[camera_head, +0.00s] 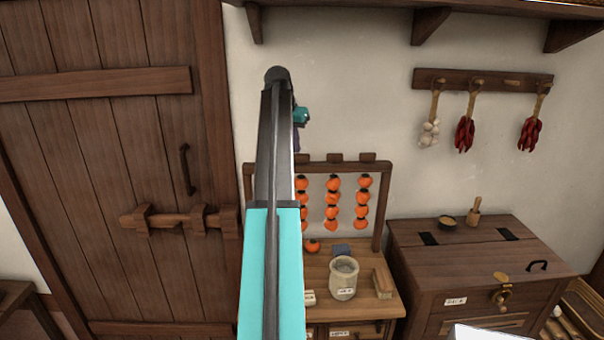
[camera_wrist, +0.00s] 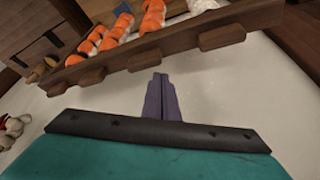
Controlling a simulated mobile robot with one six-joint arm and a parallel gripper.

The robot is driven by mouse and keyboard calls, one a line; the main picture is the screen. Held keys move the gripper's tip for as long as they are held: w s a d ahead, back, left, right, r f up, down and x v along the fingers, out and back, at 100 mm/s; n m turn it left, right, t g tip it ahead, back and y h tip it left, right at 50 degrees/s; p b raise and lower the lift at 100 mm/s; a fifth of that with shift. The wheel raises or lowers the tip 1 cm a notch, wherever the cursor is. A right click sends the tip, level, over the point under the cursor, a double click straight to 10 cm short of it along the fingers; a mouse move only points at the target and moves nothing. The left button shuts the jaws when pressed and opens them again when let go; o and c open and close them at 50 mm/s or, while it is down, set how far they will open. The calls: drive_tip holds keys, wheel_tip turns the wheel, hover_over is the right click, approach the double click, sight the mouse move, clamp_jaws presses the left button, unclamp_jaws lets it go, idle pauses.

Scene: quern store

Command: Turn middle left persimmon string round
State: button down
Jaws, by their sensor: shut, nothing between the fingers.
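Persimmon strings hang from a dark wooden rack (camera_head: 325,168) against the wall. In the head view I see a right string (camera_head: 361,203), one left of it (camera_head: 332,203), and another partly behind my arm (camera_head: 304,200); anything further left is hidden. In the wrist view the strings lie at the top beyond the rack bar (camera_wrist: 185,48), with orange and whitish sides showing (camera_wrist: 112,32). A whitish piece (camera_wrist: 202,5) is cut by the top edge. My gripper (camera_wrist: 161,78) is shut and empty, above and apart from the bar; in the head view its tip (camera_head: 296,143) shows beside my arm.
Below the rack stands a small cabinet with a jar (camera_head: 344,278), a loose persimmon (camera_head: 312,246) and a wooden block (camera_head: 382,282). A chest (camera_head: 460,250) stands to the right. Garlic (camera_head: 428,134) and red chillies (camera_head: 465,134) hang at upper right. A plank door (camera_head: 120,170) is left.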

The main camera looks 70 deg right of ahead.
sight(295, 154)
wheel_tip(295, 154, down, 3)
drive_tip(key=shift+a+f+b, duration=0.1)
drive_tip(key=shift+b, duration=0.35)
idle(0.4)
drive_tip(key=shift+f, duration=0.1)
